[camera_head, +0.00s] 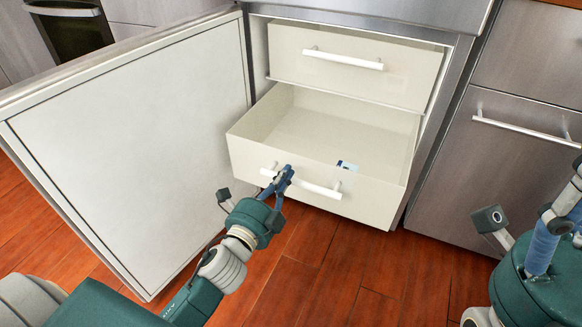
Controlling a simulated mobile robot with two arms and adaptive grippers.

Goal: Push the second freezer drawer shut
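The second freezer drawer (245,150), white and open-topped, is pulled out below the top drawer (345,65). Its white bar handle (320,189) runs across the front. My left gripper (284,174) is at the drawer front, over the left part of the handle and hiding some of it. I cannot tell whether its fingers touch the front or how far apart they are. My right gripper (560,222) is at the right edge, away from the drawer and partly cut off; its finger state is unclear.
The freezer door (135,140) stands wide open on the left. A steel cabinet front (490,160) with a bar handle is on the right. A small blue and white mark (347,166) shows at the drawer's front wall. Wooden floor (345,270) is clear below the drawer.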

